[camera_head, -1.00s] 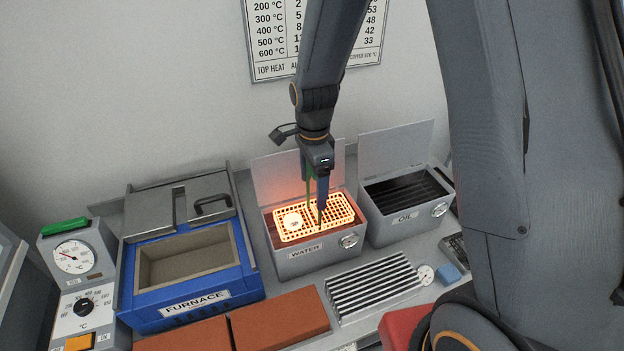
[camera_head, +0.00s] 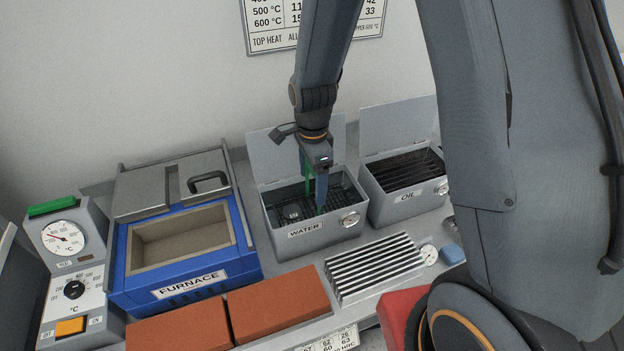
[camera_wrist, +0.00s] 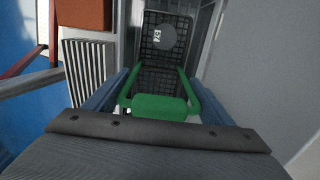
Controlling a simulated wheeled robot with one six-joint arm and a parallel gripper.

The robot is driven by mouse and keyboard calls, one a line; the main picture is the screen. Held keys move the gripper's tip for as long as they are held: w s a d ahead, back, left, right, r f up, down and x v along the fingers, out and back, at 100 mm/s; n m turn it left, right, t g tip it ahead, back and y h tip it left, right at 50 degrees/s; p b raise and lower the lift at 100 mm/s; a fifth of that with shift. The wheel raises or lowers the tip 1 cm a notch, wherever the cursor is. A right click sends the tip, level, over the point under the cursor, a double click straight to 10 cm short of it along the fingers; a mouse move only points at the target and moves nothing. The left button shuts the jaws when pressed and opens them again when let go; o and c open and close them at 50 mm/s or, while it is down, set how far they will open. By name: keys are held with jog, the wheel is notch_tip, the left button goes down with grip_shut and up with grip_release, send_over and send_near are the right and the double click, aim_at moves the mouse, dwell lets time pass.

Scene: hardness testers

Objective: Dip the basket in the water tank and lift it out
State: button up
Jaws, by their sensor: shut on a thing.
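The water tank (camera_head: 318,238) stands open, its lid raised at the back. A round dark disc (camera_wrist: 164,38) with a pale mark lies in the basket. My gripper (camera_head: 314,178) is above the tank, pointing down, shut on the basket's green handle (camera_wrist: 160,107). The water surface itself is hard to make out.
The oil tank (camera_head: 400,208) stands open close on the right. The blue furnace (camera_head: 190,285) with an open top is on the left. A ribbed metal rack (camera_head: 375,270) and two red-brown bricks (camera_head: 278,303) lie in front. The wall is close behind.

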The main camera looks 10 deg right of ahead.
jog(key=shift+r, duration=0.15)
jog(key=shift+r+p, duration=0.75)
jog(key=shift+f, duration=0.2)
jog(key=shift+f+b, duration=0.4)
jog(key=shift+f, duration=0.3)
jog(key=shift+r, duration=0.15)
jog(key=shift+r+p, duration=0.75)
jog(key=shift+p, duration=0.05)
jog(key=shift+f, duration=0.1)
